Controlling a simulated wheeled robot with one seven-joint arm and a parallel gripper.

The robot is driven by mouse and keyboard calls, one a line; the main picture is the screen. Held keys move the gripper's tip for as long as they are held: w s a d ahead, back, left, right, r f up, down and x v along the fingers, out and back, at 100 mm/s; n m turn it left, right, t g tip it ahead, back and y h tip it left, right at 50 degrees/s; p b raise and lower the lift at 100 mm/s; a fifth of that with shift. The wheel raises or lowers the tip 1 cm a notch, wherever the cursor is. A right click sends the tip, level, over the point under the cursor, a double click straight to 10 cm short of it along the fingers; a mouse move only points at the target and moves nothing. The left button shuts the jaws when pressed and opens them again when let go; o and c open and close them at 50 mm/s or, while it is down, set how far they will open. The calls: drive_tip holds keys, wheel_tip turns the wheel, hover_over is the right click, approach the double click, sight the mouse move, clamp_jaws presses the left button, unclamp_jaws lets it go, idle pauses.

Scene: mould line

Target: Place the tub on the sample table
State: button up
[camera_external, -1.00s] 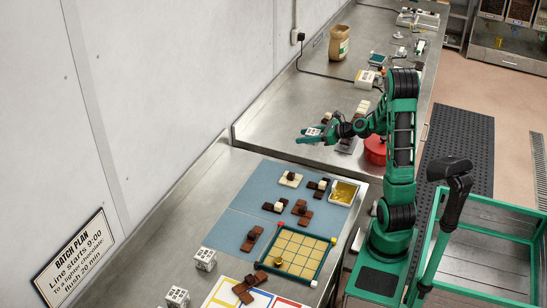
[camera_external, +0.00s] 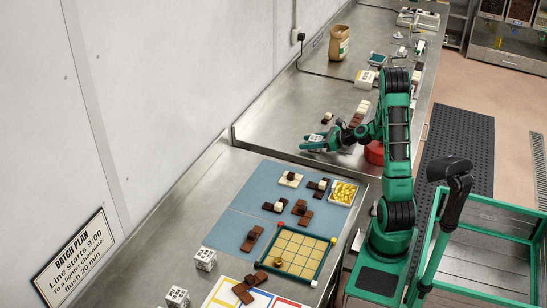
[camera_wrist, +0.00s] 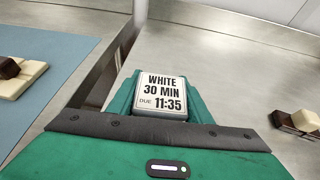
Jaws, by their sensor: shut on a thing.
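My gripper (camera_external: 317,141) is shut on a small square tub (camera_wrist: 164,96), whose top has a white label reading "WHITE 30 MIN DUE 11:35". The green jaws grip it from both sides in the wrist view. In the external view it is low over the near end of the far steel table (camera_external: 285,118). I cannot tell whether its base touches the steel. Which surface is the sample table is not marked in these frames.
Dark and white chocolate pieces (camera_wrist: 295,122) lie right of my gripper in the wrist view. A gap separates the far table from the near bench with its blue mat (camera_external: 245,205). A red bowl (camera_external: 374,152) stands beside my arm. A white tray (camera_external: 356,184) holds gold pieces.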

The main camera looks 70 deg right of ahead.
sight(320, 140)
drive_tip(key=shift+f, duration=0.1)
drive_tip(key=o, duration=1.1)
drive_tip(key=shift+o, duration=0.5)
drive_tip(key=v, duration=1)
drive_tip(key=shift+s+a+r, duration=0.2)
drive_tip(key=shift+a+r, duration=0.15)
drive_tip(key=shift+r, duration=0.15)
